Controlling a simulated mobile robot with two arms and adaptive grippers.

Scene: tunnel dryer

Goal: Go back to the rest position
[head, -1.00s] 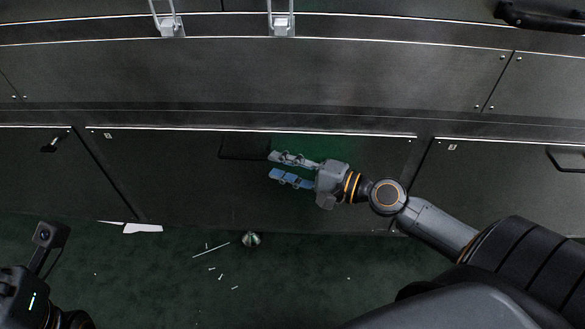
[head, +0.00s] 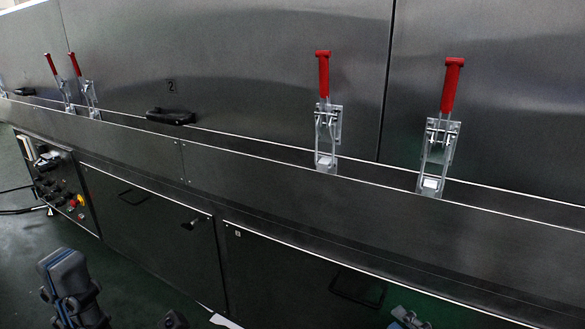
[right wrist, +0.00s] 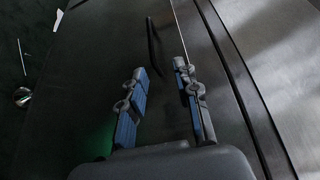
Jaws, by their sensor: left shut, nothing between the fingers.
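My left gripper (head: 62,265) is at the bottom left of the head view, its fingers together and empty, over the dark floor in front of the dryer. My right gripper (head: 408,317) shows only in part at the bottom edge of the head view, in front of a lower door. In the right wrist view my right gripper (right wrist: 160,68) has its two blue-padded fingers apart with nothing between them. A dark door handle (right wrist: 154,45) lies beyond the gap.
The dryer's steel front (head: 270,70) fills most of the head view. Red-handled toggle clamps (head: 323,110) stand on its ledge. Lower doors have handles (head: 358,288). A control panel (head: 58,180) is at left. A small round object (right wrist: 22,97) lies on the floor.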

